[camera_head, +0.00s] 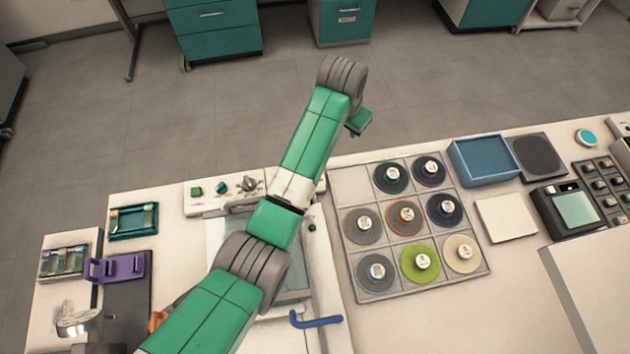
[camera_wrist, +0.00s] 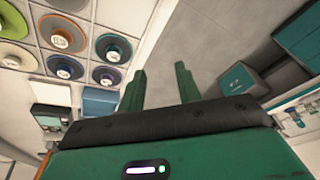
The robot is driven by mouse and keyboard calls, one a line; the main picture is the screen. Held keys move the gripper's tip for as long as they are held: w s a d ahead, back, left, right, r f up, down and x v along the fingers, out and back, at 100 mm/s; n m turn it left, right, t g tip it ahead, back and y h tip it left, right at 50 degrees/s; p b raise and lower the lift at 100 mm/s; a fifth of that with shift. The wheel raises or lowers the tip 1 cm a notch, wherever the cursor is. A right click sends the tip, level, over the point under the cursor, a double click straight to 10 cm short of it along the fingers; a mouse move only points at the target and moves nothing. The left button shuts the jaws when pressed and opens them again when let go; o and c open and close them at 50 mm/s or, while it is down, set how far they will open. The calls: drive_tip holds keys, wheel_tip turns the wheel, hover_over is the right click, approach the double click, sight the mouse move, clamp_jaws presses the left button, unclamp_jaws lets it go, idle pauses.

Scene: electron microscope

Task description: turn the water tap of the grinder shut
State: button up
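The grinder (camera_head: 215,200) stands at the left of the middle of the bench, its middle covered by my arm. Its back panel carries a green button, a teal knob and a dark knob (camera_head: 250,184). A blue bent lever (camera_head: 316,321) sticks out at its front right; it looks like the water tap, but I cannot be sure. My gripper (camera_head: 359,121) shows only partly in the head view, beyond the bench's back edge, far from the lever. In the wrist view my gripper (camera_wrist: 160,80) has its two green fingers apart, with nothing between them.
A tray of coloured discs (camera_head: 350,255) lies right of the grinder. Beyond it are a blue bin (camera_head: 484,160), a white pad (camera_head: 506,218) and a device with a screen (camera_head: 575,208). A purple holder (camera_head: 118,268) is at left. Open floor (camera_head: 110,120) lies behind the bench.

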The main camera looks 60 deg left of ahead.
drive_tip(key=s+f+g, duration=0.1)
drive_tip(key=s+f, duration=0.2)
drive_tip(key=s+a+f+h+b, duration=0.1)
drive_tip(key=s+f, duration=0.1)
drive_tip(key=f, duration=0.1)
drive_tip(key=s+a+f+n+g+h, duration=0.1)
drive_tip(key=s+f, duration=0.2)
drive_tip(key=shift+s+a+f+g+b, duration=0.25)
drive_tip(key=shift+s+f+g+b, duration=0.05)
drive_tip(key=shift+b, duration=0.1)
wheel_tip(320, 180, down, 8)
drive_tip(key=shift+r+b, duration=0.1)
drive_tip(key=shift+b, duration=1.15)
drive_tip(key=shift+w, duration=0.1)
clamp_jaws()
